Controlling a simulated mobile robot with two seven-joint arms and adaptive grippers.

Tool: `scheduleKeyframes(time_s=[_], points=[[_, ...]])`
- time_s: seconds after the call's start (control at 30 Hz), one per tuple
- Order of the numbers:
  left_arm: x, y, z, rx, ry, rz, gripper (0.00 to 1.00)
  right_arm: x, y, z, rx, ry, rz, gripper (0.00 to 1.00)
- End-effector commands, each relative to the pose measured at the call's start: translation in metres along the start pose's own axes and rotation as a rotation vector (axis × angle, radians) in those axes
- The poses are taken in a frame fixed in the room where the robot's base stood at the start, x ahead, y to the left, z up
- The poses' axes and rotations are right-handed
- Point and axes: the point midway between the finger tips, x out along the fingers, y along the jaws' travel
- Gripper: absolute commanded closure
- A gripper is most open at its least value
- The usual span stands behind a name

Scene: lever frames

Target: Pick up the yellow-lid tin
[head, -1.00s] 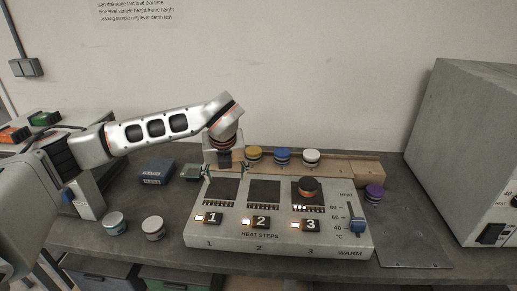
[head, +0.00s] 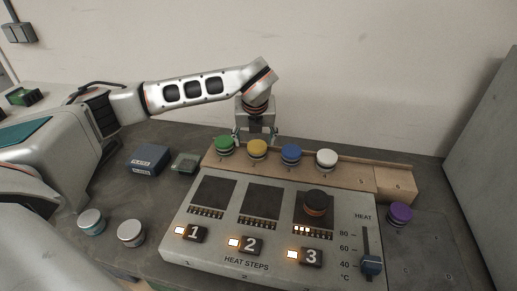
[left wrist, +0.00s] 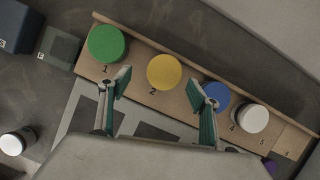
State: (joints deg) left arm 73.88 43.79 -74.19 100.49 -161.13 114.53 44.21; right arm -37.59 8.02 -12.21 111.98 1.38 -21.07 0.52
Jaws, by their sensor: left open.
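The yellow-lid tin (head: 257,149) stands on a wooden rack (head: 350,176) between a green-lid tin (head: 224,145) and a blue-lid tin (head: 291,154). My left gripper (head: 255,136) is open and empty, pointing down above the yellow-lid tin. In the left wrist view the yellow lid (left wrist: 164,72) shows between the two spread fingers of the left gripper (left wrist: 160,80), at the place marked 2. The right finger partly covers the blue lid (left wrist: 217,95). I see no contact with the yellow-lid tin. My right gripper is not in view.
A white-lid tin (head: 327,159) stands farther right on the rack. The heat-step panel (head: 270,225), with a dark-lid tin (head: 315,203), lies in front. A purple-lid tin (head: 399,214) stands right. Two pale-lid tins (head: 91,222) (head: 131,233) and a blue box (head: 148,160) are left.

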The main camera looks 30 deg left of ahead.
Motion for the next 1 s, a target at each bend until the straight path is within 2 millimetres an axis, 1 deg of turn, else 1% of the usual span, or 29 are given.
scheduleKeyframes(time_s=[0.13, 0.3, 0.4, 0.5, 0.7, 0.77, 0.8, 0.87, 0.9, 1.0], points=[[0.016, -0.003, -0.002, 0.0, 0.002, 0.001, 0.38, -0.001, 0.0, -0.002, 0.0, 0.001, 0.0, 0.6], [0.041, -0.007, -0.003, -0.001, 0.002, 0.002, 0.38, -0.001, 0.002, -0.01, -0.001, 0.012, 0.003, 0.6], [0.05, -0.007, -0.003, -0.001, 0.001, 0.0, 0.38, -0.001, 0.003, -0.014, -0.002, 0.019, 0.004, 0.6], [0.054, -0.008, -0.003, 0.0, -0.001, -0.001, 0.38, -0.001, 0.004, -0.017, -0.002, 0.023, 0.005, 0.6], [0.054, -0.008, -0.003, 0.0, -0.001, -0.001, 0.38, -0.001, 0.004, -0.017, -0.002, 0.023, 0.005, 0.6], [0.054, -0.008, -0.003, 0.0, -0.001, -0.001, 0.53, -0.001, 0.004, -0.016, -0.002, 0.022, 0.005, 0.6], [0.054, -0.007, -0.003, 0.0, -0.001, -0.001, 0.64, -0.001, 0.004, -0.015, -0.001, 0.021, 0.005, 0.6], [0.054, -0.007, -0.003, 0.0, -0.001, -0.001, 0.79, 0.0, 0.004, -0.015, -0.002, 0.02, 0.005, 0.6], [0.054, -0.007, -0.003, 0.0, -0.001, -0.001, 0.82, 0.0, 0.004, -0.014, -0.002, 0.019, 0.005, 0.6], [0.053, -0.008, -0.002, 0.0, -0.002, -0.001, 0.82, 0.0, 0.003, -0.012, -0.002, 0.016, 0.004, 0.6]])
